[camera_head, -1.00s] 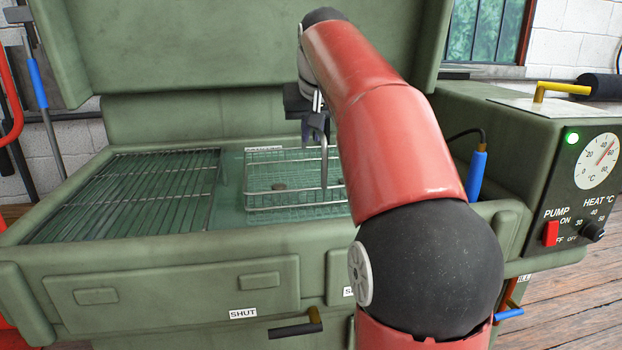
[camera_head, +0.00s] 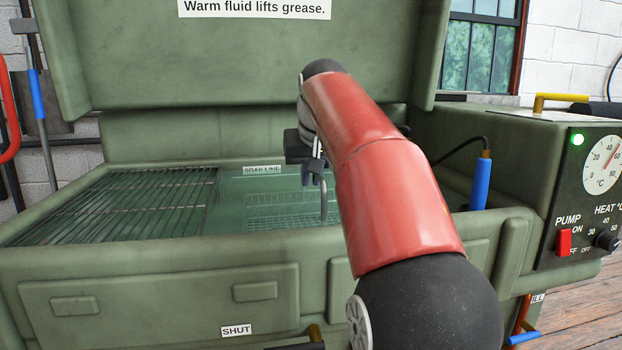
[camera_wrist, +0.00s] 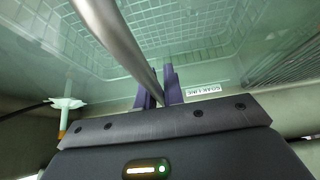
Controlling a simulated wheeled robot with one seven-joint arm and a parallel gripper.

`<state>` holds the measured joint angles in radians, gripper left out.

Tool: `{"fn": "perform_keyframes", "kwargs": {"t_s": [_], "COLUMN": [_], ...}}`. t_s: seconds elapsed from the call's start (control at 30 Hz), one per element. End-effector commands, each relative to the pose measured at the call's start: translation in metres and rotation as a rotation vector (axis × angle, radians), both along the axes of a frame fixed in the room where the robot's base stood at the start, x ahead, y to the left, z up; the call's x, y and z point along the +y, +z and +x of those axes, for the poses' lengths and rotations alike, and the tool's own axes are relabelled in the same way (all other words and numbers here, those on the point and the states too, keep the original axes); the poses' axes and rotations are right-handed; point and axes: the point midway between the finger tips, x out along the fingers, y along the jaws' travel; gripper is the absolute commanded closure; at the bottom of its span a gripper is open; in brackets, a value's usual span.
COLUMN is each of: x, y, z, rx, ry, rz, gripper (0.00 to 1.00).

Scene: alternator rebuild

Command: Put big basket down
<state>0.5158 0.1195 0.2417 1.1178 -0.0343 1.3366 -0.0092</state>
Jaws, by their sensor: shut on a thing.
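The big wire basket (camera_head: 282,212) sits in the green fluid of the parts washer tank, its mesh showing dimly through the liquid. Its metal handle (camera_head: 323,195) rises out of the fluid to my gripper (camera_head: 314,170), which is shut on it. In the wrist view the handle (camera_wrist: 122,42) runs between the purple fingers of my gripper (camera_wrist: 159,92), and the basket mesh (camera_wrist: 175,25) lies below the surface. My arm hides the basket's right part. I cannot tell whether the basket touches the tank floor.
A slatted rack (camera_head: 120,205) fills the tank's left side. A "SOAK LINE" label (camera_head: 262,170) is on the back wall. The lid (camera_head: 240,60) stands open behind.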

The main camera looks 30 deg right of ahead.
Motion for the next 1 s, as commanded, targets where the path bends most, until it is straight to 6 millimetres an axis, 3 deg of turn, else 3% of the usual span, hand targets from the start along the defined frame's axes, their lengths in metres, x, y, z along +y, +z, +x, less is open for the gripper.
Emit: {"fn": "perform_keyframes", "kwargs": {"t_s": [0.1, 0.13, 0.3, 0.67, 1.0], "x": [0.000, 0.000, 0.000, 0.001, 0.011], "y": [-0.001, -0.003, -0.002, 0.005, 0.063], "z": [0.000, 0.000, 0.000, -0.002, -0.036], "rx": [-0.004, 0.000, 0.000, -0.002, -0.004], "ry": [0.000, 0.000, 0.000, 0.000, 0.000], "rz": [-0.001, 0.000, 0.000, -0.001, -0.001], "gripper": [1.00, 0.89, 0.69, 0.69, 0.69]}}
